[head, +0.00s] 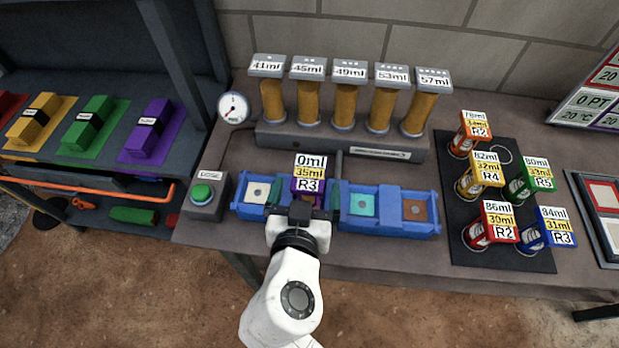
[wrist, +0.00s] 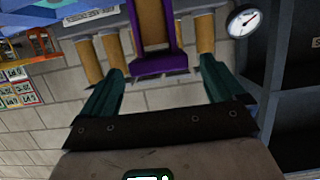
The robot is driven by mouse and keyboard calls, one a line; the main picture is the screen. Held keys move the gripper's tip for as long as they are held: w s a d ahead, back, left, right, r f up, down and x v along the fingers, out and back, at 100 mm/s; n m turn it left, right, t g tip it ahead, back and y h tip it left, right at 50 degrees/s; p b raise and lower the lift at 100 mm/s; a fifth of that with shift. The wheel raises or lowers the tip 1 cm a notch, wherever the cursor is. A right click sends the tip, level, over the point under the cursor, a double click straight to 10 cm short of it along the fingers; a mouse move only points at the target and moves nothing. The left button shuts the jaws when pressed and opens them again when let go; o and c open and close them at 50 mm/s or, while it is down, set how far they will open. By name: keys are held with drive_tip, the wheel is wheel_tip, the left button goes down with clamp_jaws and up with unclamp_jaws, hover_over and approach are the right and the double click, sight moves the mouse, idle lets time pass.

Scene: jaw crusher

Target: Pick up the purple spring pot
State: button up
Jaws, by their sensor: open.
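The purple spring pot (head: 308,196) stands in the blue tray on the bench, under a label reading 0ml, 35ml, R3. My gripper (head: 305,202) reaches in from the front, open, with one dark green finger on each side of the pot. The gripper body hides the pot's lower front. In the wrist view the purple pot (wrist: 152,64) shows between the open fingers of my gripper (wrist: 162,68), near their tips. I cannot tell whether the fingers touch it.
The blue tray (head: 388,226) holds square pads on both sides. Behind stand several brown cylinders (head: 345,105) on a grey block. A green button box (head: 203,195) is left; labelled cans on a black mat (head: 452,215) are right. Coloured blocks (head: 148,130) line the left shelf.

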sight(309, 176)
drive_tip(key=shift+f+p+x, duration=0.15)
drive_tip(key=shift+p+x, duration=0.35)
drive_tip(key=shift+x, duration=0.85)
drive_tip(key=shift+f+p+x, duration=0.15)
drive_tip(key=shift+p+x, duration=0.3)
drive_tip(key=shift+x, duration=0.85)
drive_tip(key=shift+s, duration=0.1)
drive_tip(key=c, duration=1.2)
